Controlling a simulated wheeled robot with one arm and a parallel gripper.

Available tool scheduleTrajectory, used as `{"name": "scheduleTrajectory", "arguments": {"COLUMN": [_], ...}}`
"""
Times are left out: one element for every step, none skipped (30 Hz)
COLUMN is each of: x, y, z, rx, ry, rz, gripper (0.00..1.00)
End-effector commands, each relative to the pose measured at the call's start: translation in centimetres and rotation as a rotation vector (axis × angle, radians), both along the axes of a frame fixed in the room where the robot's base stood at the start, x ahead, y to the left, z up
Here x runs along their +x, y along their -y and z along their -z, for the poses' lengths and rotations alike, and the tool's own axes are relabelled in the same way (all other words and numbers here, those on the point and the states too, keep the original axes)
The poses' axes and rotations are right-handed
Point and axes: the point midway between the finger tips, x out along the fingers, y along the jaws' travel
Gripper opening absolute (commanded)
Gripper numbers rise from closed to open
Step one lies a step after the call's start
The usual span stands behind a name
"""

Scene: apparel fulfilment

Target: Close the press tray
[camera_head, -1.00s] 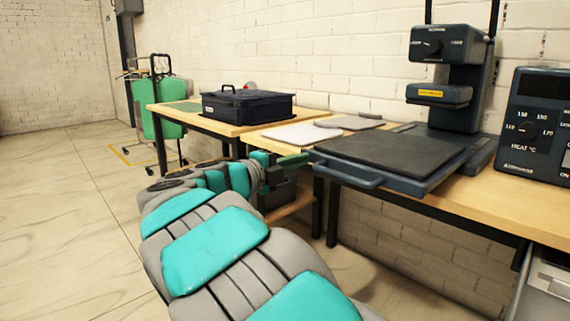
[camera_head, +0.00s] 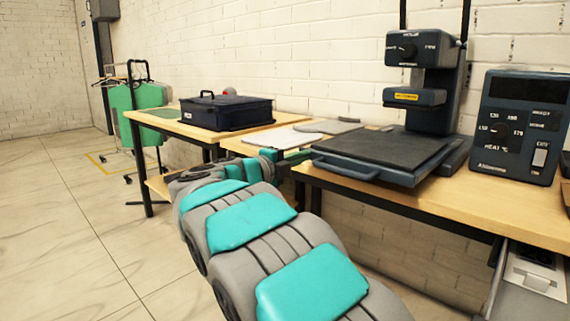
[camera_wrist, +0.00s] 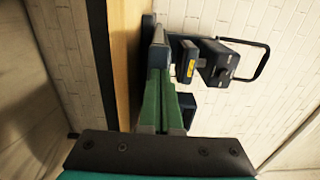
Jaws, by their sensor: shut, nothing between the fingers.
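The press tray (camera_head: 385,150) is a dark flat slab with a blue-grey front handle (camera_head: 345,167). It sticks out from under the raised press head (camera_head: 414,97), partly pulled out toward the bench's front left. My gripper (camera_head: 303,156) is at the tray's left end, green fingers together and empty, tips at or very near the tray edge. Contact cannot be told for sure. In the wrist view the shut fingers (camera_wrist: 163,78) point at the tray's dark edge (camera_wrist: 157,35), with the press head (camera_wrist: 187,62) beyond. My arm hides part of the gripper in the head view.
A control box (camera_head: 518,128) with a heat dial stands right of the press. Flat light pieces (camera_head: 280,138) lie on the bench left of the tray. A dark case (camera_head: 226,111) sits on the far table. A rack with green garments (camera_head: 135,112) stands beyond.

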Motion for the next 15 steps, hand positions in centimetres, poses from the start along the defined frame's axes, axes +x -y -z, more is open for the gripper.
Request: {"name": "scheduleTrajectory", "arguments": {"x": [1.4, 2.2, 3.3, 4.1, 5.0, 6.1, 6.9, 7.7, 8.8, 9.5, 10.3, 11.2, 11.9, 12.4, 13.1], "y": [1.3, 2.0, 2.9, 3.5, 4.1, 5.0, 5.7, 6.3, 7.2, 7.7, 8.2, 9.0, 9.5, 9.9, 10.5], "z": [0.1, 0.0, 0.0, 0.0, 0.0, 0.1, 0.0, -0.1, -0.2, -0.3, -0.3, -0.2, -0.2, -0.2, -0.3], "rx": [0.004, 0.003, 0.004, 0.002, 0.002, 0.001, 0.000, 0.000, 0.003, 0.002, 0.003, 0.000, 0.000, -0.002, 0.000], "ry": [-0.002, -0.001, -0.002, -0.003, -0.004, -0.005, -0.005, -0.004, -0.002, -0.001, -0.002, -0.004, -0.005, -0.004, -0.001], "rz": [0.007, 0.007, 0.006, 0.005, 0.004, 0.006, 0.007, 0.008, 0.008, 0.006, 0.005, 0.005, 0.006, 0.006, 0.007], "gripper": [0.00, 0.00, 0.00, 0.00, 0.00, 0.00, 0.00, 0.00, 0.00, 0.00, 0.00, 0.00, 0.00, 0.00, 0.00]}}
